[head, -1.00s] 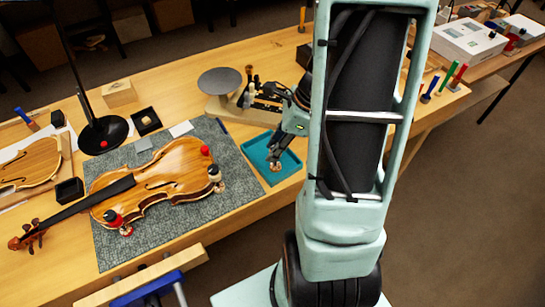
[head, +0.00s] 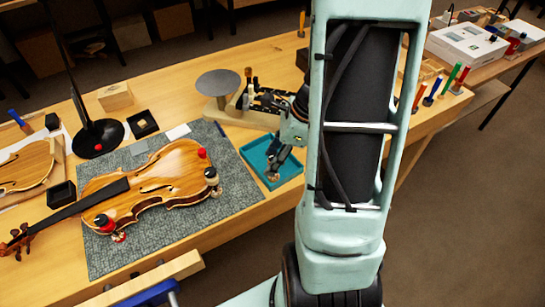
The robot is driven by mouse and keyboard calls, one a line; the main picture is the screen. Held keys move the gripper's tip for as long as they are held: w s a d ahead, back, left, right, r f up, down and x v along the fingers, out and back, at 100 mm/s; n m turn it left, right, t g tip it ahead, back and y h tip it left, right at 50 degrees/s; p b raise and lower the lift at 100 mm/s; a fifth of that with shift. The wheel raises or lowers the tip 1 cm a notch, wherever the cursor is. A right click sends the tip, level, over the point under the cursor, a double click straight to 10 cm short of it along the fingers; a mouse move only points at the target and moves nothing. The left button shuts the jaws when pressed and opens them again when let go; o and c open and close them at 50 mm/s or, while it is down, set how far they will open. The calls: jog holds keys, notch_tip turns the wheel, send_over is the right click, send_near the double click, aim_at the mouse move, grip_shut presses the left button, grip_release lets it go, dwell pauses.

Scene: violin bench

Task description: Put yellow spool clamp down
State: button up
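My gripper (head: 272,174) points down into the teal tray (head: 250,147) beside the violin mat. A small pale piece shows at its fingertips, too small to tell whether it is the yellow spool clamp, or whether it is held or lies on the tray floor. No clearly yellow clamp shows. The violin (head: 160,190) lies on the grey mat (head: 235,195) left of the tray. Spool clamps sit on its edge: one with a dark top (head: 211,174) at the right end, another with red and black parts (head: 103,221) at the lower left. A red knob (head: 202,153) shows at the upper edge.
A black lamp base (head: 97,138) and small black boxes (head: 143,123) stand at the left. My arm hides the bench right of the tray.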

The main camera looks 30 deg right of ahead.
jog(key=shift+r, duration=0.25)
jog(key=p+v, duration=0.2)
jog(key=v, duration=1)
jog(key=shift+f, duration=0.1)
